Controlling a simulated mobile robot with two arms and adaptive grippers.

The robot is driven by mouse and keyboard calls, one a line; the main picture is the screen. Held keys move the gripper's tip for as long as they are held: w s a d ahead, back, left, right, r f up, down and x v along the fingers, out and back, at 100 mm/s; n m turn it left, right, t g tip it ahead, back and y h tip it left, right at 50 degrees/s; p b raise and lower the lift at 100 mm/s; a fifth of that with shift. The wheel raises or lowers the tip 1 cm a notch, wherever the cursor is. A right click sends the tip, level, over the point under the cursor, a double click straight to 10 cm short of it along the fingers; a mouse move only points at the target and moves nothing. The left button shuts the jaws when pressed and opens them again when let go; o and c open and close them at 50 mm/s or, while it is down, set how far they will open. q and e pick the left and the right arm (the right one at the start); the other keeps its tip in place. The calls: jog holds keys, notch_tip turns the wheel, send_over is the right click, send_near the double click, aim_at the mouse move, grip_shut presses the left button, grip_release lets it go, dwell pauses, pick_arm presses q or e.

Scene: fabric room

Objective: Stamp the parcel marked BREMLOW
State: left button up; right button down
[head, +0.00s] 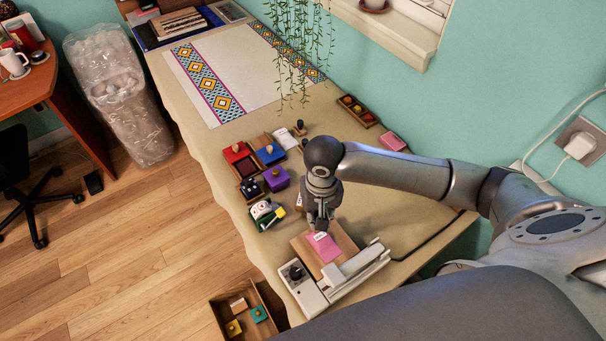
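My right gripper (320,228) points down at the near end of the long table (205,150). Its fingertips are close above or touching a pink flat piece with a white label (324,246). The piece lies on a brown board or box (345,240); I cannot tell which. The finger gap is too small to judge. Small boxed items in red (236,152), blue (269,154) and purple (276,179) stand left of the gripper. A dark-handled object, perhaps a stamp (299,128), stands behind them. No BREMLOW marking is readable. My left gripper is out of view.
A pale device with a long arm (338,280) sits at the near table edge. A wooden tray (357,112) and a pink block (391,141) lie along the wall side. A crate (217,312) is below the table's left edge. A patterned cloth (240,75) covers the far table.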

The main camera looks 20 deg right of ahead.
jog(key=w+d+f+m, duration=0.1)
jog(key=w+m, duration=0.1)
jog(key=w, duration=0.2)
jog(key=w+d+f+m+p, duration=0.1)
jog(key=w+m, duration=0.1)
jog(key=w, duration=0.2)
jog(key=w+d+f+m, duration=0.1)
jog(key=w+d+m, duration=0.1)
jog(key=w, duration=0.2)
jog(key=shift+f+p, duration=0.1)
jog(key=shift+p, duration=0.2)
jog(key=shift+f+m, duration=0.25)
jog(key=shift+m, duration=0.05)
notch_tip(320, 180, down, 4)
jog(key=b, duration=0.5)
jog(key=shift+r, duration=0.2)
jog(key=shift+r, duration=0.15)
jog(key=shift+p, duration=0.5)
jog(key=shift+f, duration=0.65)
jog(key=shift+s+f, duration=0.15)
dwell(1.3)
